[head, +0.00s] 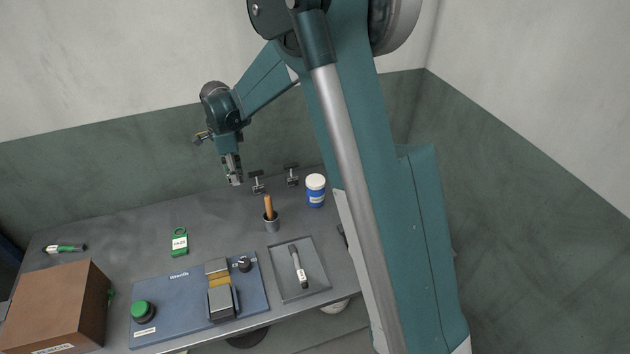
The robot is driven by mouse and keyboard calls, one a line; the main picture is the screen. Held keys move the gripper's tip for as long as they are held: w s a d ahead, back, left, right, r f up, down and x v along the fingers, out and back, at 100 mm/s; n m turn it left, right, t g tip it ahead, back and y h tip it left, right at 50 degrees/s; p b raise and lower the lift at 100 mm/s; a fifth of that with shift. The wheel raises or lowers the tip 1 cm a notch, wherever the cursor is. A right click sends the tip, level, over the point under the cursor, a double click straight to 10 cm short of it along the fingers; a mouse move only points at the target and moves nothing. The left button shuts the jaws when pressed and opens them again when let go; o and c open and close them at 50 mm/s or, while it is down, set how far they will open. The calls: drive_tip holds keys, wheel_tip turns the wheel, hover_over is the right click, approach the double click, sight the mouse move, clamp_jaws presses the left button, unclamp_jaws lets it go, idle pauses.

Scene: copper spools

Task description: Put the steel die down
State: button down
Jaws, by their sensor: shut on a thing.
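My gripper (235,179) hangs pointing down over the back middle of the grey table (130,235). It is shut on a small grey piece, seemingly the steel die (237,182), at its fingertips. The piece is tiny here and mostly covered by the fingers, so its shape is unclear. It appears above the tabletop, but I cannot tell how high. To its right are two small dark T-shaped stands (257,182) (291,175).
A blue-and-white jar (315,191) and a grey cup (271,224) with a wooden handle stand right. In front are a blue panel (180,290), a shallow tray (318,273) holding a marker-like tool, and a brown box (60,308). A green tag (180,242) lies left; bare table surrounds it.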

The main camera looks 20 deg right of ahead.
drive_tip(key=w+d, duration=0.4)
drive_tip(key=d, duration=1.2)
drive_tip(key=w+d, duration=0.4)
drive_tip(key=d, duration=1.2)
drive_tip(key=shift+s+f+b, duration=0.15)
drive_tip(key=shift+f+b, duration=0.05)
drive_tip(key=shift+f, duration=1.05)
drive_tip(key=shift+s+f+b, duration=0.1)
drive_tip(key=shift+f+b, duration=0.1)
drive_tip(key=shift+f, duration=1.05)
drive_tip(key=shift+a, duration=0.1)
drive_tip(key=shift+f+b, duration=0.6)
drive_tip(key=shift+f, duration=2.5)
drive_tip(key=shift+f, duration=0.15)
drive_tip(key=shift+f+b, duration=0.35)
drive_tip(key=shift+f, duration=1.4)
drive_tip(key=shift+f, duration=0.1)
